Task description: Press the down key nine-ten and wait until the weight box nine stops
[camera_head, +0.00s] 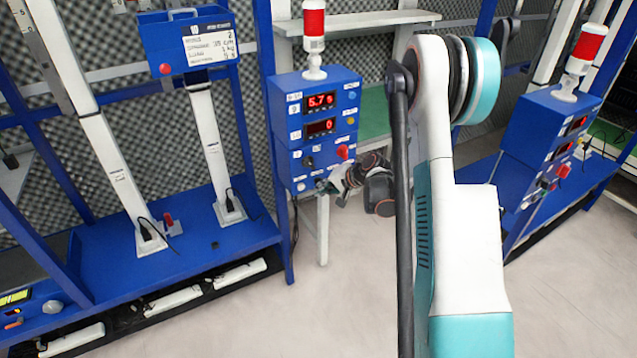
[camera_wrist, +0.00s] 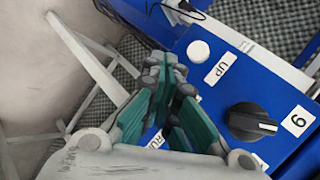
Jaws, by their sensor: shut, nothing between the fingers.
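The blue control box (camera_head: 313,125) stands mid-picture in the head view, with two red displays, the upper reading about 5.7 and the lower 0. My gripper (camera_wrist: 166,75) is shut and empty, over the lower part of the panel. In the wrist view a white round key (camera_wrist: 199,52) sits beside an UP label (camera_wrist: 220,70), clear of the fingers. A black knob (camera_wrist: 250,122) is beside a 9 label (camera_wrist: 298,120). The down key is not visible; my fingers cover part of the panel.
A red-topped lamp (camera_head: 314,30) stands on the control box. A second blue control box (camera_head: 545,135) with its own lamp is at the right. Blue rack uprights and a blue base shelf (camera_head: 185,260) fill the left. Pale floor lies open in front.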

